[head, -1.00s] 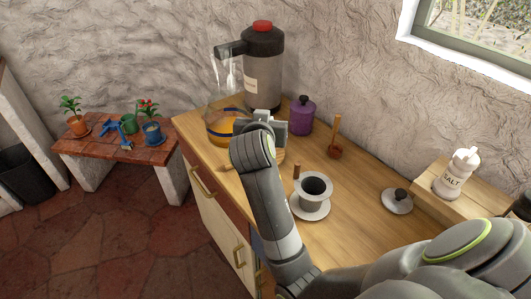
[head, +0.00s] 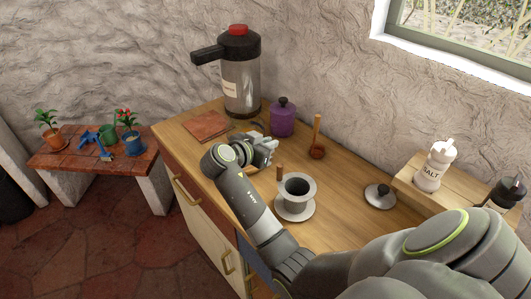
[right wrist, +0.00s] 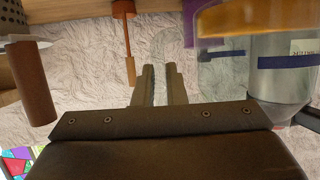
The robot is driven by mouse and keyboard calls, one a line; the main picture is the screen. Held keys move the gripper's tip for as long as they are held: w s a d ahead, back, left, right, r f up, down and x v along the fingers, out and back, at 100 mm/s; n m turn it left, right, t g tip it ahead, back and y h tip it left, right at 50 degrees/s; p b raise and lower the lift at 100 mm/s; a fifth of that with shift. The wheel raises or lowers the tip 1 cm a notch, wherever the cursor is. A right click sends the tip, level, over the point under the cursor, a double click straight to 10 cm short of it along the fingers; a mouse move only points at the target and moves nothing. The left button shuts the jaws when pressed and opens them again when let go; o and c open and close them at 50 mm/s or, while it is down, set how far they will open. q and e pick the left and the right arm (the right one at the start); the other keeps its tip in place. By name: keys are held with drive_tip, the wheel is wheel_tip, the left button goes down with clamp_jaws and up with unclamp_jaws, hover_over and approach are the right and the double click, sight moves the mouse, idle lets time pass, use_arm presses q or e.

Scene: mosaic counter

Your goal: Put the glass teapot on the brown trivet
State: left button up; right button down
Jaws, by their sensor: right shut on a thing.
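The glass teapot (right wrist: 248,18), with amber liquid and a blue band, shows close up at the right of the right wrist view. That view is upside down. In the head view I cannot make out the teapot clearly; my gripper and wrist hide much of that spot. My right gripper (head: 268,148) is shut on the teapot, it seems by its handle; the clear glass makes the grip point hard to see. In the right wrist view its fingers (right wrist: 159,85) are close together. The brown trivet (head: 206,126) lies bare at the counter's far left. My left gripper is not in view.
A large pump flask (head: 241,85) stands just behind the trivet. A grey dripper (head: 296,188) on a saucer is close in front. The counter's left edge is near the trivet.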

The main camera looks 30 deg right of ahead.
wheel_tip(320, 180, down, 4)
drive_tip(key=shift+r+p, duration=0.2)
drive_tip(key=shift+p, duration=0.1)
drive_tip(key=shift+f, duration=0.15)
drive_tip(key=c, duration=1.5)
unclamp_jaws()
drive_tip(key=shift+f, duration=0.1)
drive_tip(key=shift+a, duration=0.1)
